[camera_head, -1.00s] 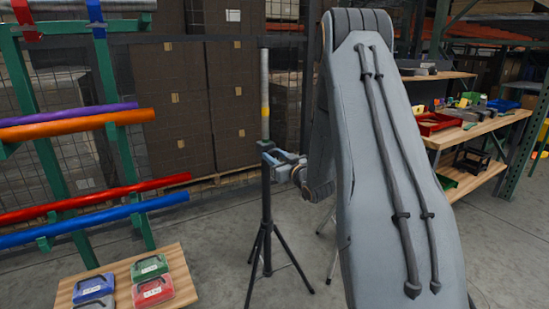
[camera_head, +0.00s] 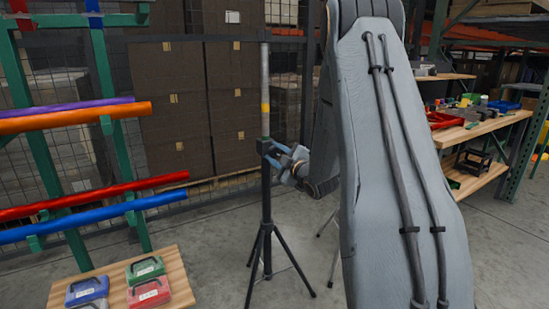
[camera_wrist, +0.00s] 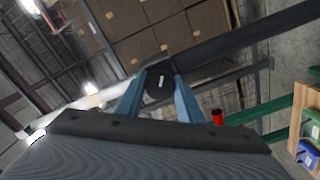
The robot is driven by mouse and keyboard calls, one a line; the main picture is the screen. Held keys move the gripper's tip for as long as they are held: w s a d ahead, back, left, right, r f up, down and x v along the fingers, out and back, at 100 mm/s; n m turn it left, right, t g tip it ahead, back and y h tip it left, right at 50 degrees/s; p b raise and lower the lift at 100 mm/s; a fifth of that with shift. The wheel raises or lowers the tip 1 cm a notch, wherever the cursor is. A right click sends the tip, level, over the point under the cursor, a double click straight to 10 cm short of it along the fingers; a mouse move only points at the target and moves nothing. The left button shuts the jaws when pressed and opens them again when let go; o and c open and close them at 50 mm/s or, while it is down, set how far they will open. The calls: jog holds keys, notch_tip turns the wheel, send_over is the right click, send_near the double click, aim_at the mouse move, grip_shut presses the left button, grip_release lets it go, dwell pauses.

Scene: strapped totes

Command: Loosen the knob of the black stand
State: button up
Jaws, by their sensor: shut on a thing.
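The black stand (camera_head: 266,210) is an upright tripod post with spread legs, left of my arm in the head view. A pale pole (camera_head: 265,80) with a yellow band rises from its top. My gripper (camera_head: 271,153) is at the collar near the top of the post, reaching in from the right. In the wrist view its two blue fingers (camera_wrist: 160,86) are shut on the dark round knob (camera_wrist: 158,83), one on each side. A small light mark shows on the knob's face. In the head view the fingers and collar hide the knob.
A green rack with coloured tubes (camera_head: 80,116) stands at the left. A low wooden table (camera_head: 178,282) with several small cases is at front left. Wooden shelves (camera_head: 490,132) with bins stand at the right. Stacked brown boxes (camera_head: 185,100) are behind a mesh fence.

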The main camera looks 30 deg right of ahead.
jog(key=n+b, duration=0.3)
jog(key=n, duration=0.2)
jog(key=shift+f+n+b, duration=0.15)
jog(key=shift+n+b, duration=0.15)
jog(key=n+b, duration=0.4)
jog(key=n, duration=0.1)
jog(key=shift+b, duration=0.4)
jog(key=n+b, duration=0.5)
jog(key=b, duration=0.1)
jog(key=shift+f+n+b, duration=0.1)
jog(key=shift+n+b, duration=0.2)
jog(key=shift+n, duration=0.1)
jog(key=n+b, duration=0.4)
jog(key=b, duration=0.1)
jog(key=shift+b, duration=0.4)
jog(key=shift+r, duration=0.2)
jog(key=o, duration=1.1)
jog(key=shift+c, duration=0.2)
